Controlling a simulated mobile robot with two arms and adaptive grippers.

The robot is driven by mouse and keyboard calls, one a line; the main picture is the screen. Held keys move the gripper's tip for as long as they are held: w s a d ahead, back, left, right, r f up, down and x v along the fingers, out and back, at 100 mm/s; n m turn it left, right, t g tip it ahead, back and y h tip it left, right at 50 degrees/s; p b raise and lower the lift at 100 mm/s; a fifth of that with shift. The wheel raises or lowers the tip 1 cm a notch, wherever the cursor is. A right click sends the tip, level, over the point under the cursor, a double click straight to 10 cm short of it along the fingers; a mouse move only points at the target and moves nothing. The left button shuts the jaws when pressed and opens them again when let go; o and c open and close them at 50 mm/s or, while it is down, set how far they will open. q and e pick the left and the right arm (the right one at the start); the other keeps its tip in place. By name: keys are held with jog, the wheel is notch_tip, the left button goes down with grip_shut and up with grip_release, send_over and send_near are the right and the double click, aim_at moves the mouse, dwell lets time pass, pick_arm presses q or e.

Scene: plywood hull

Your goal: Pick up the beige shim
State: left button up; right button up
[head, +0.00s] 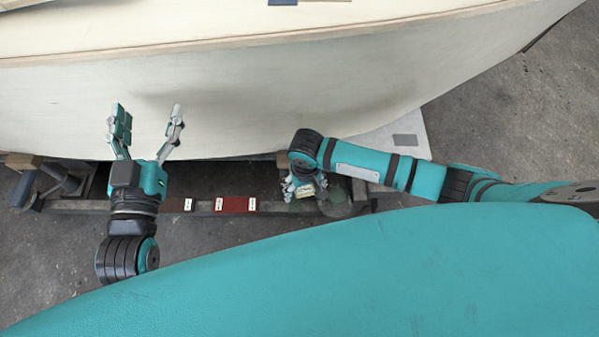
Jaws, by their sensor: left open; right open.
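I cannot clearly make out a beige shim. A small pale piece with a dark mark (305,191) shows at my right gripper (304,187), which points down over the long low beam under the hull. This gripper is seen from above, partly hidden by its own wrist, and it is open. I cannot tell whether the pale piece lies between its fingers or below them. My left gripper (149,110) is open and empty, its fingers pointing up the picture in front of the pale hull side.
The plywood hull (230,105) fills the top. On the beam (90,206) lie a red block (236,204) with pale labels at its ends and a brown piece (174,204). Concrete floor (510,120) is clear at right.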

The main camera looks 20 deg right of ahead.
jog(key=shift+f, duration=0.1)
jog(key=shift+c, duration=0.3)
jog(key=c, duration=1.2)
jog(key=shift+c, duration=0.2)
